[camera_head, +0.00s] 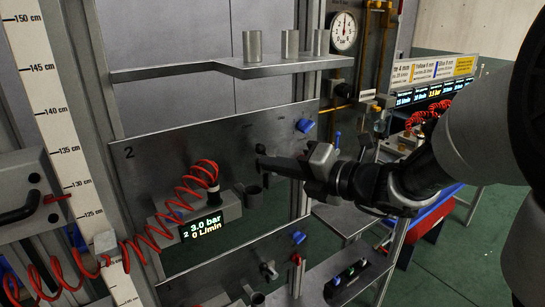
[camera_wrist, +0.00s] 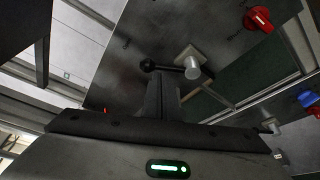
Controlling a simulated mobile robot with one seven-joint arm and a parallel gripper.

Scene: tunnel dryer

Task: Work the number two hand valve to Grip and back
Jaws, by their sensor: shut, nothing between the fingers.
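The number two panel (camera_head: 165,145) is a grey plate marked "2". Its hand valve shows in the wrist view as a pale square mount with a round hub (camera_wrist: 193,66) and a short lever ending in a black ball (camera_wrist: 147,65). The lever lies roughly level in that picture, ball to the left. My gripper (camera_head: 266,164) is shut and empty in front of the panel and hides most of the valve in the head view. In the wrist view its fingers (camera_wrist: 161,80) reach up close to the ball and lever; I cannot tell whether they touch.
A coiled red hose (camera_head: 165,225) hangs at left. A blue knob (camera_head: 304,126) is on the panel's upper right. A shelf (camera_head: 240,68) with metal cups juts out above. A red knob (camera_wrist: 259,18) shows in the wrist view.

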